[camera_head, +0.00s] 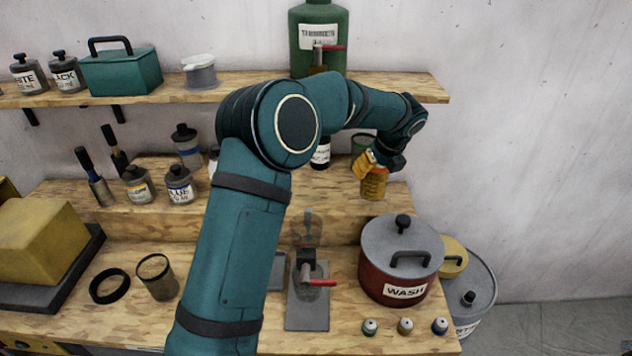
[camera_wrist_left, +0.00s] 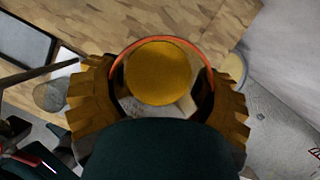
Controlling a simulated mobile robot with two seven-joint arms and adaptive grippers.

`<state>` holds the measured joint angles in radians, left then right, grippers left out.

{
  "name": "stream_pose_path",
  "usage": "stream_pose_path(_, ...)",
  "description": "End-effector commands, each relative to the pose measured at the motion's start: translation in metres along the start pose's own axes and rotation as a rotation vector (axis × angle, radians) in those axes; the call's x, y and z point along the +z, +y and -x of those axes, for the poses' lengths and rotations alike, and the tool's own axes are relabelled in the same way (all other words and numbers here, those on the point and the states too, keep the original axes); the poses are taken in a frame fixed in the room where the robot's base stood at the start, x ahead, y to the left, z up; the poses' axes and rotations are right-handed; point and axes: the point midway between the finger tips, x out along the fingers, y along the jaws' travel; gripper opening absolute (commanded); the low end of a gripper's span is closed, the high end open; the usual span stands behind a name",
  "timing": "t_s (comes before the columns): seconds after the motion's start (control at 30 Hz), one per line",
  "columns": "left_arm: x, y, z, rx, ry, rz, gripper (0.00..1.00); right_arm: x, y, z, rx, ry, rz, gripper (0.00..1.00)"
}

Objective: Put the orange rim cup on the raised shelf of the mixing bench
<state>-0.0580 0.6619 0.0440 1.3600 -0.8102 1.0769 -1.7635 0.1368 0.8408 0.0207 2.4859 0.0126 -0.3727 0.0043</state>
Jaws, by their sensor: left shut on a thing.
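The orange rim cup (camera_head: 374,184) is held upright in my left gripper (camera_head: 370,160), at the right end of the raised shelf (camera_head: 334,211) of the mixing bench. I cannot tell whether its base touches the shelf. The left wrist view looks down on the cup's orange rim (camera_wrist_left: 162,39), with a round ochre surface inside it. The yellow-brown fingers of my left gripper (camera_wrist_left: 160,100) are shut on the cup from both sides. The gripper hides part of the cup in the head view. My right gripper is not in view.
A dark labelled bottle (camera_head: 321,153) and a green-rimmed container (camera_head: 361,142) stand near the cup. The red WASH pot (camera_head: 397,274) stands on the lower bench in front. Jars (camera_head: 179,186) and brush holders fill the raised shelf's left. My left arm hides the middle.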

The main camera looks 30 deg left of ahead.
Motion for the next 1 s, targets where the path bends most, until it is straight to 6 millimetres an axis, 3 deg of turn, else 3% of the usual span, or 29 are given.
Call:
stream_pose_path(0.3,0.04,0.069,-0.015,0.0,-0.001,0.006,0.29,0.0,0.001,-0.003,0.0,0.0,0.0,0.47)
stream_pose_path(0.5,0.058,0.102,-0.022,0.0,-0.001,0.004,0.29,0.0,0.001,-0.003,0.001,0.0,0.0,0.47)
stream_pose_path(0.87,0.073,0.127,-0.028,0.001,-0.001,0.003,0.29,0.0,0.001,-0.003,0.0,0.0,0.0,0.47)
stream_pose_path(1.0,0.061,0.125,-0.052,0.002,0.001,-0.001,0.29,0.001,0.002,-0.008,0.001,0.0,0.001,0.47)
